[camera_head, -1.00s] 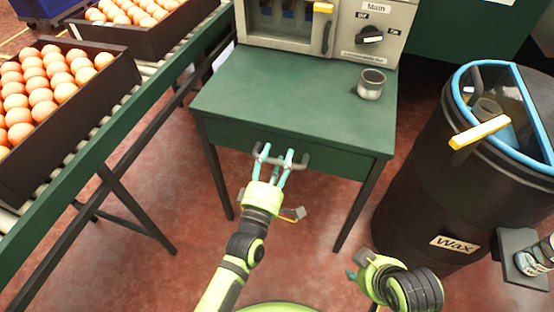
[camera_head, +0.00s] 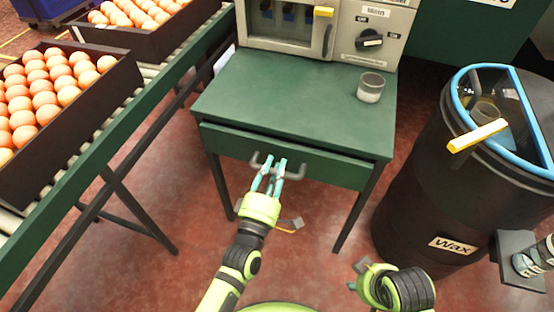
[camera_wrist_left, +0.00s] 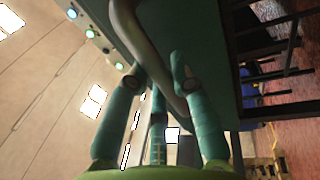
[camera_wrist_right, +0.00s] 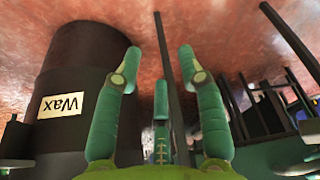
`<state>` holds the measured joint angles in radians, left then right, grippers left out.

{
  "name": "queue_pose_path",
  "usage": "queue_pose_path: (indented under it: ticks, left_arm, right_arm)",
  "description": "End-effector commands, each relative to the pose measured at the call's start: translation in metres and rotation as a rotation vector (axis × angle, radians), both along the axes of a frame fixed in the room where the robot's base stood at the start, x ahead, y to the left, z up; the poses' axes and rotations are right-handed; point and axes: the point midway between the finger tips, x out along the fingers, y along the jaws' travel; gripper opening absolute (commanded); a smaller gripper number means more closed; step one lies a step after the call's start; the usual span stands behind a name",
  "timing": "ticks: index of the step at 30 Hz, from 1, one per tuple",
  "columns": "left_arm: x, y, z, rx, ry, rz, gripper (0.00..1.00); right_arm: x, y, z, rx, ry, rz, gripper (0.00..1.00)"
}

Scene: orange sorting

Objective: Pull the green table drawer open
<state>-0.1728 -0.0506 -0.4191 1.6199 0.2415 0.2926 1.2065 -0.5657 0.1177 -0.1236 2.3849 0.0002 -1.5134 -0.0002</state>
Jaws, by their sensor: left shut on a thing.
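The green table (camera_head: 290,95) stands in the middle of the head view. Its green drawer (camera_head: 225,142) is slightly open, its front standing a little out from under the tabletop. The grey drawer handle (camera_head: 297,170) is on the drawer front and shows as a curved bar in the left wrist view (camera_wrist_left: 150,48). My left gripper (camera_head: 270,170) is shut on the handle, its fingers on both sides of the bar. My right gripper (camera_head: 358,276) hangs low at the lower right, away from the table. It is open and empty in the right wrist view (camera_wrist_right: 160,65).
A grey metal cup (camera_head: 370,88) stands on the tabletop's right side, before a control machine (camera_head: 350,30). A black wax barrel (camera_head: 430,190) stands to the right. A conveyor (camera_head: 120,125) with orange crates (camera_head: 95,95) runs along the left.

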Motion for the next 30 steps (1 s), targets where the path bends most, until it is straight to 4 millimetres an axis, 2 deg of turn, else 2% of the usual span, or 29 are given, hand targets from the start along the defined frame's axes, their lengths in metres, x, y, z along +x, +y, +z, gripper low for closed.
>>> queue_pose_path:
  ticks: [11, 18, 24, 30]
  left_arm:
    - [-0.061, 0.019, 0.002, 0.005, 0.007, -0.003, 0.00]
    - [-0.121, 0.039, 0.001, 0.004, 0.008, -0.003, 0.00]
    - [-0.162, 0.052, 0.001, 0.004, 0.006, -0.003, 0.00]
    - [-0.190, 0.061, 0.000, 0.003, 0.003, -0.002, 0.00]
  right_arm:
    - [0.004, 0.002, -0.063, -0.002, 0.045, 0.007, 0.40]
    - [-0.008, 0.002, -0.109, -0.004, 0.074, 0.012, 0.40]
    - [-0.018, 0.000, -0.133, -0.005, 0.088, 0.015, 0.40]
    - [-0.025, -0.001, -0.145, -0.006, 0.095, 0.017, 0.40]
